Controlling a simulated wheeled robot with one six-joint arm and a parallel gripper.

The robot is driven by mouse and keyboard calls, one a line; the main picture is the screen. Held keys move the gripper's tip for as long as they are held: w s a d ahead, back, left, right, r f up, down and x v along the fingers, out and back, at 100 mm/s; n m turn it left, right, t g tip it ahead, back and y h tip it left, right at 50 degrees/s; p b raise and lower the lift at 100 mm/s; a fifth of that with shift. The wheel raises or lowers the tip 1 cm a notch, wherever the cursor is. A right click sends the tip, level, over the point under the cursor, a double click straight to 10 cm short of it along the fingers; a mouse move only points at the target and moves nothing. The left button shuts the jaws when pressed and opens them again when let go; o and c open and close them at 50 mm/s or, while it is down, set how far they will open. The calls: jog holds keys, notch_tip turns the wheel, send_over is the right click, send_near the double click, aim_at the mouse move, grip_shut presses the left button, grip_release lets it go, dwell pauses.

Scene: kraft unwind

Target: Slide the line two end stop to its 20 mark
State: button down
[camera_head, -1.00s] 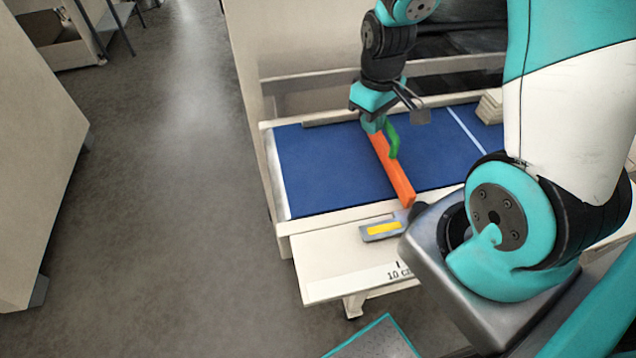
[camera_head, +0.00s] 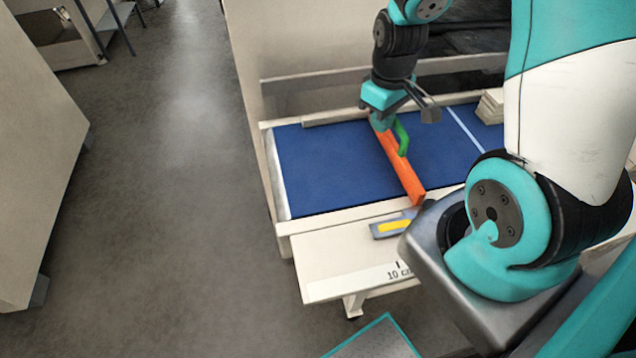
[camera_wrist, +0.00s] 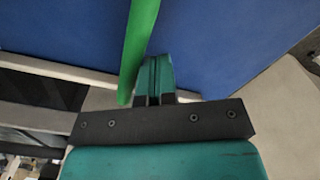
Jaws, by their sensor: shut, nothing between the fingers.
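The end stop is an orange bar (camera_head: 403,170) lying across the blue bed (camera_head: 325,165), with a green handle (camera_head: 402,138) standing on it. My gripper (camera_head: 381,124) is shut and empty, low over the bed at the bar's far end, just left of the green handle. In the wrist view the closed fingers (camera_wrist: 157,82) are beside the green handle (camera_wrist: 138,45). I cannot tell whether they touch the bar. Only a "10 c" scale mark (camera_head: 398,270) shows on the front ledge; a 20 mark is not visible, and my arm hides the scale to the right.
A grey tool with a yellow label (camera_head: 393,227) lies on the ledge near the bar's near end. A pale line (camera_head: 465,128) crosses the bed to the right. Pale stacked blocks (camera_head: 490,106) stand at the far right. The bed left of the bar is clear.

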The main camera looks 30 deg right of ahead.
jog(key=shift+s+d, duration=0.3)
jog(key=shift+d, duration=0.6)
jog(key=shift+w+a, duration=0.1)
jog(key=shift+a, duration=0.05)
jog(key=shift+w+a, duration=0.25)
jog(key=shift+a, duration=0.6)
notch_tip(320, 180, up, 9)
jog(key=p, duration=0.8)
dwell(0.3)
